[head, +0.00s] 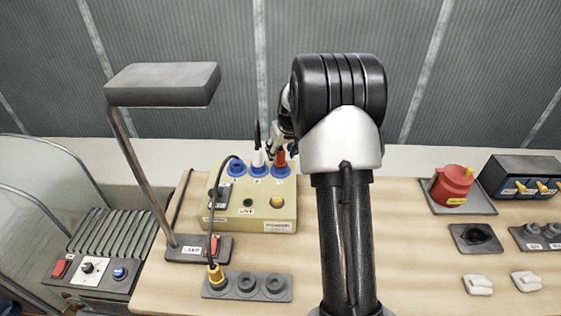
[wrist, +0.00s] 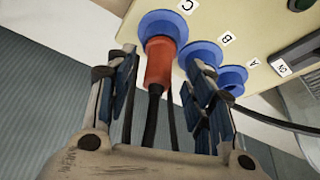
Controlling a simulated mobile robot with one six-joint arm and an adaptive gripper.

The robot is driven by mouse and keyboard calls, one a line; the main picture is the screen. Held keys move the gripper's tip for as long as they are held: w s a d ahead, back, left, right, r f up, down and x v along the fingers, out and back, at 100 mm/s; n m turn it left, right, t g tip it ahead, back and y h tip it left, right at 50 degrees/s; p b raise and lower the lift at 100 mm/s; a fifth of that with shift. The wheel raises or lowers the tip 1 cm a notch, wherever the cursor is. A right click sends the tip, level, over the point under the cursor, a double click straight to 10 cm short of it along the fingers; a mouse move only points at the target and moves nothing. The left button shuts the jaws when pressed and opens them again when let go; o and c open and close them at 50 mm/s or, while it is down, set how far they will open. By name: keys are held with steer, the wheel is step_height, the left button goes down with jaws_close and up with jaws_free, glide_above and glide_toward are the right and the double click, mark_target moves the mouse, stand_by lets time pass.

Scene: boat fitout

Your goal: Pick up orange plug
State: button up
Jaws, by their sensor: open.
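The orange plug (wrist: 160,62) sits in the blue socket C (wrist: 158,25) of a pale yellow box (head: 249,212), with its dark cable hanging off its back end. In the head view the orange-red plug (head: 281,158) is partly hidden by my gripper. My gripper (wrist: 164,75) is open, one finger to each side of the plug. A gap shows on the left of the plug; the right finger overlaps socket B (wrist: 200,55) in the picture, and contact cannot be told.
A white piece (head: 257,158) shows at socket B; I cannot tell what it is. A lamp (head: 162,84) stands left. A yellow plug (head: 215,275) with a looping black cable is in the front strip (head: 247,292). A red switch (head: 453,186) stands right.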

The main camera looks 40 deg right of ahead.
steer(key=x, duration=0.3)
steer(key=shift+d, duration=0.1)
steer(key=shift+r, duration=0.1)
steer(key=c, duration=1.1)
